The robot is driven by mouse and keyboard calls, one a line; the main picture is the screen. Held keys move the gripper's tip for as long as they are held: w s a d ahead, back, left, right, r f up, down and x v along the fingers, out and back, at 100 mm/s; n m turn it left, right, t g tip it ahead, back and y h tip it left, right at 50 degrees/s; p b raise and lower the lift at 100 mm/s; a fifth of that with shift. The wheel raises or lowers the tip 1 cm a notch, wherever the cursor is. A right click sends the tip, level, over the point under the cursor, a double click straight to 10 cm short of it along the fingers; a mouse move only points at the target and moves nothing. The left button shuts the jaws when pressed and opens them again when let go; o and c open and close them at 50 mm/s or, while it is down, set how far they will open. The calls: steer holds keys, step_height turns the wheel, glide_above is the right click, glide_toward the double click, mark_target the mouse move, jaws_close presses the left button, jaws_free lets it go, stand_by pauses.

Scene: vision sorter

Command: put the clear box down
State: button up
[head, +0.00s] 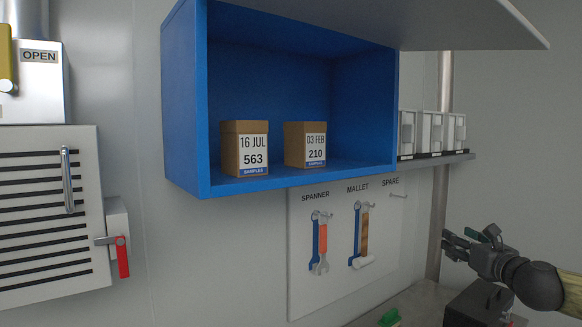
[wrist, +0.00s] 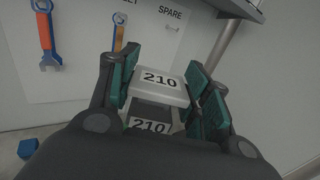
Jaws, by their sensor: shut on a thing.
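The box (wrist: 160,95) in my gripper (wrist: 163,72) has a pale grey top and a darker front, both labelled 210. The green-padded fingers are shut on its two sides in the wrist view. I cannot tell from its surface whether it is clear, and its lower part is hidden by my gripper. In the head view my gripper (head: 468,244) is at the right, below the grey shelf and right of the tool board. The held box cannot be made out there.
A blue cabinet (head: 180,105) with a raised door holds cardboard boxes 563 (head: 245,148) and 210 (head: 305,144). Several pale containers (head: 432,133) stand on a grey shelf (head: 440,160). A tool board (head: 335,285) hangs below; a vertical pole (head: 437,220) stands near my gripper.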

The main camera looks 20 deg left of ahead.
steer(key=s+a+f+n+g+y, duration=0.2)
steer(key=a+f+n+g+y, duration=0.1)
steer(key=f, duration=1.1)
steer(key=s+a+f+n+g+y, duration=0.2)
steer(key=a+f, duration=0.4)
steer(key=f, duration=0.8)
steer(key=shift+a+n+g+y, duration=0.2)
steer(key=shift+n+g+y, duration=0.35)
steer(key=shift+y, duration=0.85)
